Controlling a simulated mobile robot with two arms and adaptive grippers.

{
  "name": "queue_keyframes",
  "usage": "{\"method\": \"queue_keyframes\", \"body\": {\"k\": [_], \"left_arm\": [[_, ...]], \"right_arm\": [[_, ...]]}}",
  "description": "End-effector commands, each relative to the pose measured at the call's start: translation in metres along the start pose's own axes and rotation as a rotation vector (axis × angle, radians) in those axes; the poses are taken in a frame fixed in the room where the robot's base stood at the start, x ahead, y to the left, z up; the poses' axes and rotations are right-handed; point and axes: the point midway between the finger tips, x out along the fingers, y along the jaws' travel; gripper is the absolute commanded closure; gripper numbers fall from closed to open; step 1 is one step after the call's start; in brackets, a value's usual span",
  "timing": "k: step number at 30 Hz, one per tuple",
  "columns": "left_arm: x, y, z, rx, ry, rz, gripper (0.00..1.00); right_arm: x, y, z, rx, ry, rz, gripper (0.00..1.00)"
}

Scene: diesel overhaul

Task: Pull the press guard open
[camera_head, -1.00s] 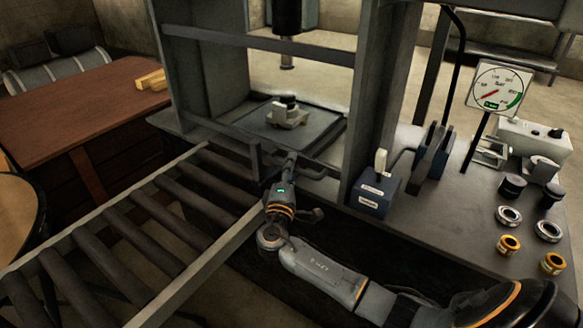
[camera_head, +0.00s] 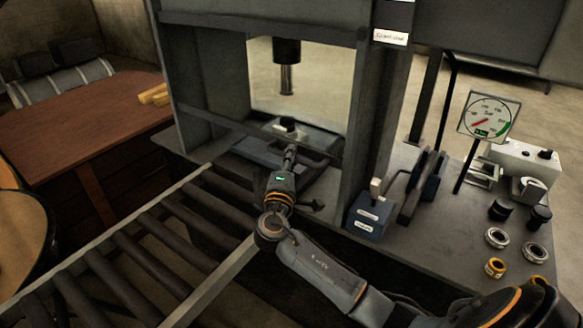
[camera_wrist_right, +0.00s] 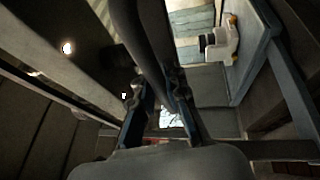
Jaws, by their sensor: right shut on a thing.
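The press guard is a framed panel across the front of the grey press. Its upper bar (camera_head: 255,40) and lower bar (camera_head: 225,118) cross the opening, and the lower bar stands above the press bed. My right gripper (camera_head: 290,152) is at the lower bar, shut on the dark guard handle, which is mostly hidden in the head view. In the right wrist view the handle (camera_wrist_right: 150,50) runs between the two fingers (camera_wrist_right: 158,92). My left gripper is not in view.
A pale part (camera_head: 287,126) sits on the press bed under the ram (camera_head: 287,75). A roller conveyor (camera_head: 150,240) lies at left. A blue control box (camera_head: 368,216), a gauge (camera_head: 489,116) and several rings stand on the right bench.

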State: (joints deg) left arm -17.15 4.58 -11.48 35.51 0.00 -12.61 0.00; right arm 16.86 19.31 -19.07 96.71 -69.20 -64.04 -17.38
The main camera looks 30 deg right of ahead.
Motion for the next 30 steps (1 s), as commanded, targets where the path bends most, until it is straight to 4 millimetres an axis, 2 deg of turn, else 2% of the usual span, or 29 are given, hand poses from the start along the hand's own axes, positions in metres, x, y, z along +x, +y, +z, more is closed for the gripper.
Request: {"method": "queue_keyframes", "body": {"k": [1, 3, 9, 12, 19, 30], "left_arm": [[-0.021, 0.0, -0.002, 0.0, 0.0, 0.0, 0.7], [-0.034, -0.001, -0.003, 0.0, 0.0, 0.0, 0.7], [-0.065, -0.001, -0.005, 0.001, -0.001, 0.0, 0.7], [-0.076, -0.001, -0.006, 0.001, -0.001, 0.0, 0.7], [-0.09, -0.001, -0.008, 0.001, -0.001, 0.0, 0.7], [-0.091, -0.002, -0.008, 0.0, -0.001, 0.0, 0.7]], "right_arm": [[0.005, 0.031, 0.002, 0.008, -0.001, 0.005, 1.0], [0.009, 0.052, 0.004, 0.007, -0.001, 0.006, 1.0], [0.018, 0.104, 0.007, 0.007, -0.001, 0.006, 1.0], [0.021, 0.122, 0.009, 0.006, -0.002, 0.006, 1.0], [0.025, 0.145, 0.011, 0.004, 0.0, 0.004, 1.0], [0.026, 0.149, 0.011, 0.003, 0.001, 0.005, 1.0]]}}
